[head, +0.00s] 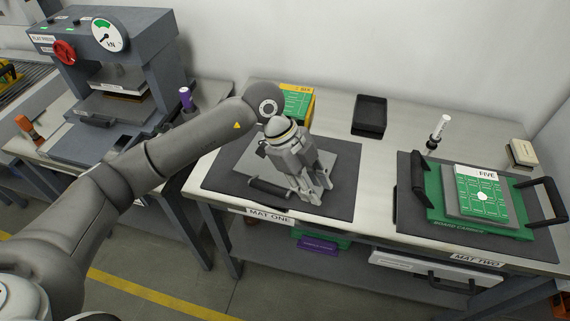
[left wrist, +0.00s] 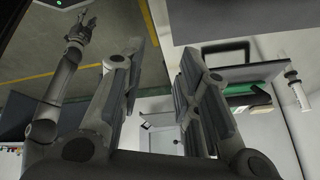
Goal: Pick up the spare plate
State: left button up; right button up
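A flat grey plate (head: 333,160) lies on the dark mat labelled MAT ONE (head: 346,196). A dark bar-shaped handle (head: 266,187) shows at its front left side. My left gripper (head: 312,194) points down over the plate's front part, right of the handle, and hides some of the plate. Its fingers stand apart with a gap between them, also in the left wrist view (left wrist: 160,85). I cannot tell whether the fingertips touch the plate. My right gripper (left wrist: 82,30) shows small in the left wrist view, away from the bench, its fingers seemingly spread.
A green board carrier (head: 433,205) with black handles holds a grey plate and a board marked FIVE on MAT TWO. A black tray (head: 370,116), a yellow-and-green box (head: 298,102) and a white-and-black tool (head: 437,132) stand behind. A press (head: 110,75) stands left.

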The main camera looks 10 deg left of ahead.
aim_at(268, 186)
pick_arm(q)
jog(key=w+a+n+y, duration=0.1)
jog(key=a+y, duration=0.1)
jog(key=a, duration=0.1)
jog(key=w+a+n+y, duration=0.1)
jog(key=a, duration=0.3)
jog(key=w+a+n+y, duration=0.1)
jog(key=w+a+y, duration=0.1)
jog(key=a, duration=0.2)
jog(key=shift+a+r+t+y, duration=0.2)
jog(key=shift+r+t+y, duration=0.1)
jog(key=shift+t, duration=0.1)
notch_tip(268, 186, down, 5)
jog(key=shift+a+r+p, duration=0.1)
jog(key=shift+r+p, duration=0.1)
jog(key=shift+p, duration=0.25)
jog(key=f, duration=0.1)
jog(key=f+p, duration=0.1)
jog(key=f, duration=0.2)
jog(key=shift+s+f+p, duration=0.25)
jog(key=shift+f+p, duration=0.05)
jog(key=shift+f, duration=0.65)
grip_shut()
jog(key=shift+w+r, duration=0.1)
